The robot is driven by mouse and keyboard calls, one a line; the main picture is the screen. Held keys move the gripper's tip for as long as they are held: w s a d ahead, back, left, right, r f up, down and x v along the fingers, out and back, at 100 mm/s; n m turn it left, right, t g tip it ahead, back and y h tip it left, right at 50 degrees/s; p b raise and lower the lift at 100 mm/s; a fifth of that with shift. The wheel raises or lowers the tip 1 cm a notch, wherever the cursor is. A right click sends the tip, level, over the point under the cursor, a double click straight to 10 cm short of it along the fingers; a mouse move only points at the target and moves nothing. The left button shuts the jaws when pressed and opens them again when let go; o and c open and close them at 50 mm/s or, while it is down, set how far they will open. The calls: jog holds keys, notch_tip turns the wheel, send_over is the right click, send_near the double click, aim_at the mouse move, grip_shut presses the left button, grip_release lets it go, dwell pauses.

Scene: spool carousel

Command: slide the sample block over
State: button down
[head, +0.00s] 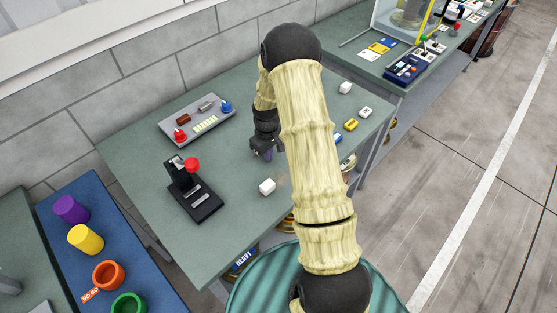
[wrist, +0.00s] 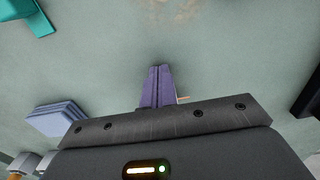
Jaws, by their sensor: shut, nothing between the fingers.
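My arm hides part of the table in the head view.
A black lever box with a red knob (head: 192,165) stands at the left. A grey panel (head: 198,120) lies behind it. A pale worn patch (wrist: 168,10) marks bare table ahead of the fingers.

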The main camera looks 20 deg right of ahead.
aim_at(277, 163)
jog(key=s+d, duration=0.2)
jog(key=shift+s+d, duration=0.1)
jog(key=shift+s, duration=0.2)
notch_tip(277, 163, up, 10)
jog(key=b, duration=0.2)
jog(key=shift+w+a, duration=0.15)
jog(key=shift+a, duration=0.1)
jog(key=s+a+r+m+t, duration=0.1)
jog(key=s+a+r, duration=0.3)
jog(key=s, duration=0.5)
jog(key=s+a+r+m+t, duration=0.1)
jog(key=s+a+r+m, duration=0.2)
jog(key=s+a, duration=0.3)
jog(key=s+r, duration=0.1)
jog(key=s, duration=0.2)
jog(key=shift+s+r+t, duration=0.2)
jog(key=shift+t, duration=0.1)
